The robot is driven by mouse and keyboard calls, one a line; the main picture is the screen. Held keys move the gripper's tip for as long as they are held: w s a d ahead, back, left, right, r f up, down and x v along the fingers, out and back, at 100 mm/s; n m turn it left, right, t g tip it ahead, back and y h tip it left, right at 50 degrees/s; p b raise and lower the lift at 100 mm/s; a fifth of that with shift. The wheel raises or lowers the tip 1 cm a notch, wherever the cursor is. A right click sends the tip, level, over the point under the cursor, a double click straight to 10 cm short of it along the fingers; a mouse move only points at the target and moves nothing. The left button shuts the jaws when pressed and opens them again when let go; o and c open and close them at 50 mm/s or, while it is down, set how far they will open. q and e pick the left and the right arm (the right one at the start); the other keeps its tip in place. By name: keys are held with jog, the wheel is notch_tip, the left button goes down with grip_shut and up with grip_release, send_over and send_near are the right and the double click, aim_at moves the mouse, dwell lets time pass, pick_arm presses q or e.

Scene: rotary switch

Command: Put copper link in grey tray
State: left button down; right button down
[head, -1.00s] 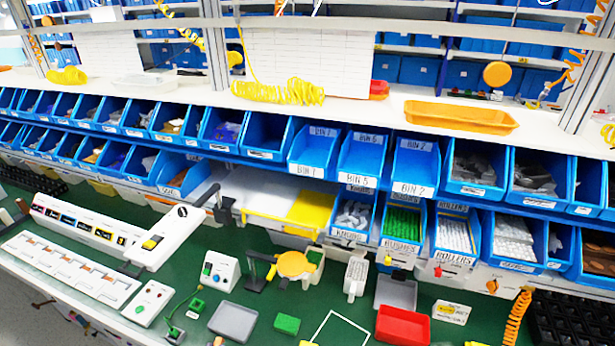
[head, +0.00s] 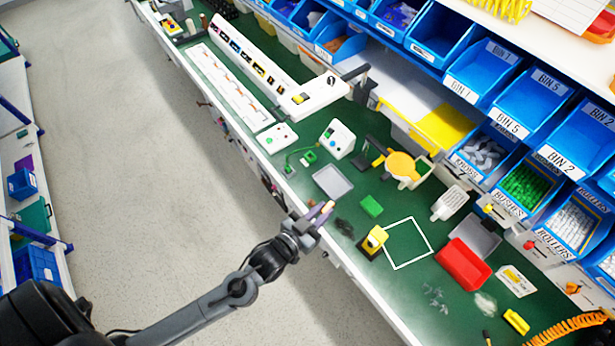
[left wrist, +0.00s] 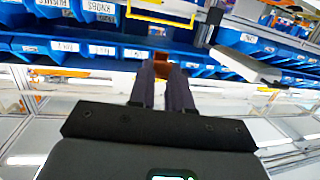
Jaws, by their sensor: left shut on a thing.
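My left gripper (head: 320,212) comes in from the lower left in the head view, at the front edge of the green bench. In the left wrist view, its two dark fingers are shut on a small brown-orange piece, the copper link (left wrist: 161,58), at their tips. In the head view the link is too small to make out clearly. A grey tray (head: 332,181) lies empty on the bench just beyond the gripper. A second grey tray (head: 476,236) lies behind the red tray (head: 463,266). My right gripper is not in view.
A green block (head: 371,206) lies right of the nearer grey tray. A yellow-topped part (head: 375,239) stands beside a white square outline (head: 407,243). A white control box (head: 337,138) stands behind the tray. Blue bins (head: 488,78) line the back. Open floor (head: 150,180) lies left.

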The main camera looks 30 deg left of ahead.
pick_arm(q)
jog(key=w+d+f+m+g+h+b, duration=0.25)
jog(key=f+m+h+b, duration=0.2)
jog(key=f+b, duration=0.7)
jog(key=w+a+f+h+b, duration=0.1)
jog(key=w+a+f+b, duration=0.2)
jog(key=f+b, duration=0.3)
jog(key=w+a+f+m+g+h+b, duration=0.1)
jog(key=w+a+f+h+b, duration=0.1)
jog(key=f+b, duration=0.5)
jog(key=w+a+f+m+h+b, duration=0.1)
jog(key=w+a+f+b, duration=0.4)
jog(key=b, duration=0.8)
jog(key=shift+w+f+m+g, duration=0.2)
jog(key=shift+w+f, duration=0.15)
jog(key=shift+f, duration=0.2)
jog(key=shift+w+f+m+g, duration=0.15)
jog(key=shift+w+f, duration=0.15)
jog(key=shift+f, duration=0.2)
jog(key=w+a+r+b, duration=0.1)
jog(key=w+a+b, duration=0.4)
jog(key=b, duration=0.7)
jog(key=shift+w+a+r+n+b, duration=0.2)
jog(key=shift+w+r+n+b, duration=0.15)
jog(key=shift+w, duration=0.25)
jog(key=shift+y, duration=0.25)
jog(key=shift+a+f, duration=0.1)
